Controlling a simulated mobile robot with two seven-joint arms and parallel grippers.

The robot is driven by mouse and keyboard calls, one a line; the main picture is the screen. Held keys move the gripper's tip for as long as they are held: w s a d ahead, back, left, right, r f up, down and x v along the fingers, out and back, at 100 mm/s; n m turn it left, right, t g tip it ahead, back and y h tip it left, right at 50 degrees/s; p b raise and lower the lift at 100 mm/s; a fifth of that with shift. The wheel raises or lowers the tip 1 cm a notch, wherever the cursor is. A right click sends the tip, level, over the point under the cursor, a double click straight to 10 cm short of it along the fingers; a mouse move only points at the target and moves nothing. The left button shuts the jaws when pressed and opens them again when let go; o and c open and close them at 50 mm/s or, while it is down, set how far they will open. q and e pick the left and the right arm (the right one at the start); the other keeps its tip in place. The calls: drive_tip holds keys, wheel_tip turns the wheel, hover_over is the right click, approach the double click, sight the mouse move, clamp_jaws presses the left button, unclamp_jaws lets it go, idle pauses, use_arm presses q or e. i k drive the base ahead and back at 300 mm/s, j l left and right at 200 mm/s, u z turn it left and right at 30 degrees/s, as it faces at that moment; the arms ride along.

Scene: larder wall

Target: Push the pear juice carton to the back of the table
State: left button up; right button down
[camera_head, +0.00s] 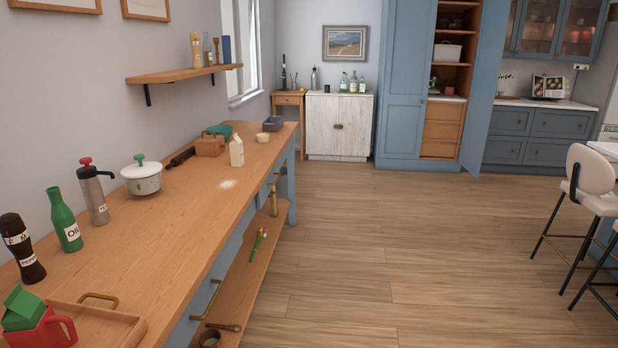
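A small cream carton with a gabled top (236,151) stands upright near the front edge of the long wooden table (185,237), toward its far end. I cannot read a label on either carton, so I cannot tell which is the pear juice. Neither of my grippers is in view.
A pepper mill (22,250), green oil bottle (64,222), dispenser (95,195) and white pot (143,178) line the wall side. A wooden tray (120,325) is at the near end. A wooden block (210,146) sits left of the cream carton. The table's middle is mostly clear.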

sight(237, 145)
drive_tip(key=i+l+z, duration=0.1)
drive_tip(key=i, duration=0.7)
drive_tip(key=i+l, duration=0.15)
drive_tip(key=i, duration=0.6)
drive_tip(key=i+l+u, duration=0.1)
drive_tip(key=i+u, duration=0.3)
drive_tip(key=i+l+u, duration=0.2)
drive_tip(key=u, duration=0.2)
drive_tip(key=i+l+u, duration=0.25)
drive_tip(key=u, duration=0.2)
